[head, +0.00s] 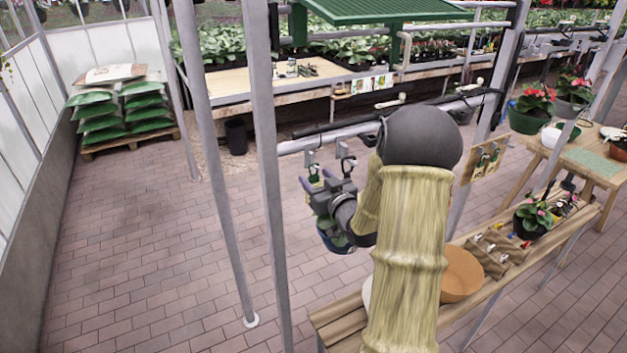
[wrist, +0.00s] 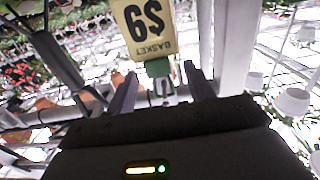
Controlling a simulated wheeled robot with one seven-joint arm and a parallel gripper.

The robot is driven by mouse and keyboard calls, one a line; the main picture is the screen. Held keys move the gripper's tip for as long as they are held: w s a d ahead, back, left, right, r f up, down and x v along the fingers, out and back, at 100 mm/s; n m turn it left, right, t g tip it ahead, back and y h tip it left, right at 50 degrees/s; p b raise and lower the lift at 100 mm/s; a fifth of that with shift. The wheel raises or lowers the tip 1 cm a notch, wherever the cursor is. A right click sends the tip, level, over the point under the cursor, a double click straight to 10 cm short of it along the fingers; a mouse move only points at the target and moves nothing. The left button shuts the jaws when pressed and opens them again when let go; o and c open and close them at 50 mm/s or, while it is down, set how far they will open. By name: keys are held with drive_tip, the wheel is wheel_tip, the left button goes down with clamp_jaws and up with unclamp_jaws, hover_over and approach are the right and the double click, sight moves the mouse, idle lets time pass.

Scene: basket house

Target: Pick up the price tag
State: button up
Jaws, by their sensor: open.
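My gripper (wrist: 161,84) is open, with one dark finger on each side of the clip's lower end. The card lies beyond the fingertips. I cannot tell whether the fingers touch the clip. In the head view my gripper (head: 318,184) is below a horizontal rail, and the card cannot be made out there.
A hanging pot (head: 334,238) is just below my gripper. Grey hooks (head: 347,163) hang from the rail (head: 330,139). A grey post (head: 266,180) stands left of the gripper. A wooden bench (head: 490,300) with pots is at lower right. The brick floor (head: 150,260) at left is clear.

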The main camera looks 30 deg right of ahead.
drive_tip(key=shift+w, duration=1.15)
drive_tip(key=shift+s, duration=0.1)
drive_tip(key=c, duration=0.8)
